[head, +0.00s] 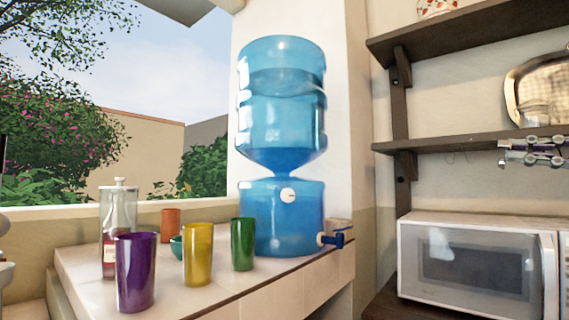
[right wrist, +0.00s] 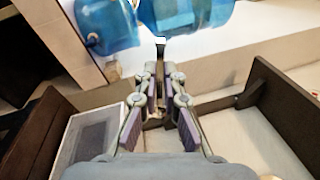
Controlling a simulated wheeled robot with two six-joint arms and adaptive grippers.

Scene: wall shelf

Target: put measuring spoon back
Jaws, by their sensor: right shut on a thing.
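My right gripper (head: 535,151) reaches in from the right edge in the head view, just below the middle shelf and above the microwave. It points left. In the right wrist view the right gripper (right wrist: 160,72) has its fingers closed around a small, thin, dark thing, the measuring spoon (right wrist: 160,47), which sticks out beyond the fingertips. Its shape is too small to make out well, and the fingers hide part of it. In the head view the spoon cannot be told apart from the gripper.
The upper shelf (head: 475,30) and middle shelf (head: 468,143) hang on the wall, with a metal tray (head: 517,97) on the middle one. A microwave (head: 475,262) stands below. A blue water dispenser (head: 282,215) and several coloured cups stand on the tiled ledge (head: 197,303) to the left.

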